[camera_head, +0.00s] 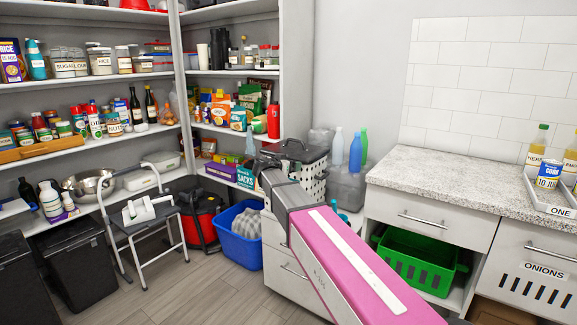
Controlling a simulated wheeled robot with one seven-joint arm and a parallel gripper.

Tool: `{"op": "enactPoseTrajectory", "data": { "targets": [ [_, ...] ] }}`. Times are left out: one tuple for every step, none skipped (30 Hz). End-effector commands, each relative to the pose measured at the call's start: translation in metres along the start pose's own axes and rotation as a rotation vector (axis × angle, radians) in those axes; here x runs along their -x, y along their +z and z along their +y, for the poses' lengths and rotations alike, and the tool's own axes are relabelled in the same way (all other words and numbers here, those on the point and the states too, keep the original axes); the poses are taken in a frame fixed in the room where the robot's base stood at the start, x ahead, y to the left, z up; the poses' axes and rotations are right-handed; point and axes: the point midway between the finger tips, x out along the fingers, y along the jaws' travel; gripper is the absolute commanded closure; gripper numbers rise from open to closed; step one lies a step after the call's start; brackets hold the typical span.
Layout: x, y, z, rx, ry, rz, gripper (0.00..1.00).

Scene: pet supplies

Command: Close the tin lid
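No tin with an open lid can be made out in the head view. A blue and white can (549,174) stands in a white tray on the counter at the right edge; whether it is the tin is unclear. A long pink and grey link, which looks like part of my arm, crosses the lower middle and points up and left. No gripper fingers can be made out.
Full shelves (90,145) line the left and back. A folding step stool (147,215), a blue bin (238,235) and a black bin (78,272) stand on the floor. The counter (465,178) is mostly clear; a green basket (418,259) sits below it.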

Motion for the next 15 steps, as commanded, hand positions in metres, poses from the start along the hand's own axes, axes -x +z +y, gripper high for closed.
{"op": "enactPoseTrajectory", "data": {
  "targets": [
    [0.003, 0.000, 0.000, 0.000, -0.001, 0.001, 0.11],
    [0.005, 0.000, 0.000, 0.000, -0.001, 0.001, 0.11],
    [0.009, 0.000, 0.000, 0.000, -0.001, 0.001, 0.11],
    [0.013, 0.000, 0.000, 0.000, -0.001, 0.001, 0.11],
    [0.017, 0.000, 0.001, 0.000, -0.001, 0.001, 0.11],
    [0.024, 0.000, 0.001, 0.000, -0.001, 0.001, 0.11],
    [0.029, 0.000, 0.002, 0.000, -0.002, 0.001, 0.11],
    [0.035, 0.000, 0.002, 0.000, -0.002, 0.001, 0.11],
    [0.043, 0.001, 0.001, 0.000, -0.002, 0.000, 0.11],
    [0.050, 0.001, 0.002, 0.000, -0.002, 0.000, 0.11],
    [0.055, 0.001, 0.002, 0.000, -0.002, 0.000, 0.11],
    [0.062, 0.001, 0.002, 0.000, -0.002, 0.000, 0.11],
    [0.068, 0.001, 0.002, 0.000, -0.002, 0.000, 0.11],
    [0.073, 0.001, 0.002, 0.000, -0.002, -0.001, 0.11],
    [0.080, 0.001, 0.002, 0.000, -0.001, -0.001, 0.11]
  ]
}}
